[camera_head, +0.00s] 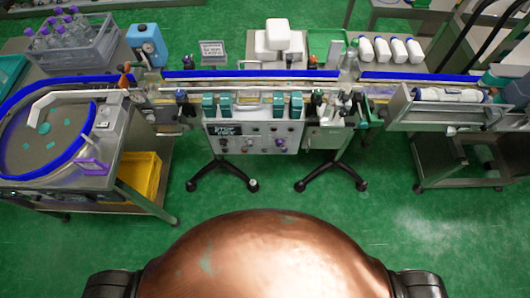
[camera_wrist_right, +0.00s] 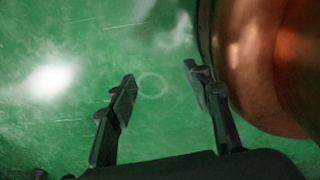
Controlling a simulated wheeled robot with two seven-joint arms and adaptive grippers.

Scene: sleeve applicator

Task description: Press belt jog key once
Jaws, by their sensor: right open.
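The applicator's control panel (camera_head: 254,138) faces me at the front of the machine in the head view. It carries several small knobs and buttons, too small to tell which one is the belt jog key. My right gripper (camera_wrist_right: 160,84) shows in the right wrist view with its two fingers spread apart and nothing between them. It hangs over the green floor, beside my copper-coloured body and well apart from the panel. No gripper shows in the head view, and my left gripper is not seen.
A conveyor (camera_head: 300,75) with blue rails runs across the machine. A round turntable (camera_head: 45,140) stands at the left, with a yellow bin (camera_head: 139,175) below. Black stand feet (camera_head: 330,172) reach onto the floor. Green floor (camera_head: 290,200) between me and the machine is clear.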

